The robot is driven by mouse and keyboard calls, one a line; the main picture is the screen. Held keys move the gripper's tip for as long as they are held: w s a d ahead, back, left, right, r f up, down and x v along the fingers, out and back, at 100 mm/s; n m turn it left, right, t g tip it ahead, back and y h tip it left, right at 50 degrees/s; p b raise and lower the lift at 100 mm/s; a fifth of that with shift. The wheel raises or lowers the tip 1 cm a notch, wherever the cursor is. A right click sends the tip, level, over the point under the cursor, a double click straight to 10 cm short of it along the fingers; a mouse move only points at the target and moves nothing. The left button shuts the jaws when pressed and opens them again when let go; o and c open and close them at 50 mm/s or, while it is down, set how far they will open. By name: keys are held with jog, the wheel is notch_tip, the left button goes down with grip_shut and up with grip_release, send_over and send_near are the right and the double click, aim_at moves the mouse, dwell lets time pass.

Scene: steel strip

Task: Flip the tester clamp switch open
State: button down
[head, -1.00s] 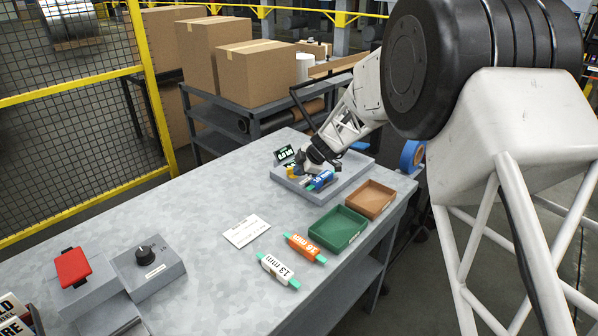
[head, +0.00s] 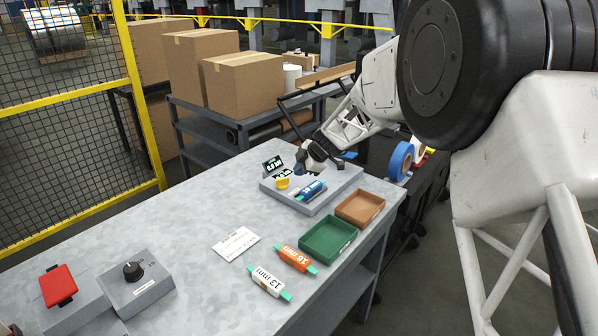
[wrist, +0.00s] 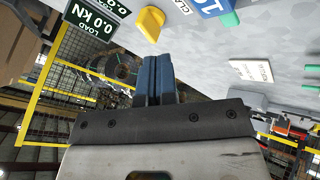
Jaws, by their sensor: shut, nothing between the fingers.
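The tester is a grey block (head: 326,195) at the far end of the steel table. Its yellow clamp switch (head: 282,183) stands on the left part of the block, and it also shows in the wrist view (wrist: 151,23). A blue labelled piece with green ends (head: 312,190) lies on the block beside the switch. The displays (head: 273,163) behind the switch read 0.0 kN in the wrist view (wrist: 92,22). My gripper (head: 312,171) is above the block, behind and right of the switch, and apart from it. Its blue fingers (wrist: 158,80) are together and empty.
Green tray (head: 327,239) and brown tray (head: 360,208) stand along the table's right edge. Orange 16 mm (head: 295,258) and white 13 mm (head: 268,282) pieces lie nearer, beside a paper card (head: 236,243). A dial box (head: 137,287) and red switch (head: 58,285) stand at front left.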

aim_at(282, 183)
jog(key=shift+s, duration=0.1)
jog(key=shift+s+d+r, duration=0.15)
jog(key=shift+s+r, duration=0.15)
jog(key=shift+s, duration=0.55)
jog(key=shift+s+d+r, duration=0.1)
jog(key=shift+s+r, duration=0.25)
jog(key=shift+s, duration=0.45)
jog(key=shift+s+d+r, duration=0.15)
jog(key=shift+s+r, duration=0.15)
jog(key=shift+s, duration=0.55)
jog(key=x, duration=1)
jog(key=shift+w+a, duration=0.2)
jog(key=shift+w, duration=0.4)
jog(key=shift+w+a, duration=0.2)
jog(key=shift+w, duration=0.45)
jog(key=shift+w+a, duration=0.25)
jog(key=shift+w, duration=0.35)
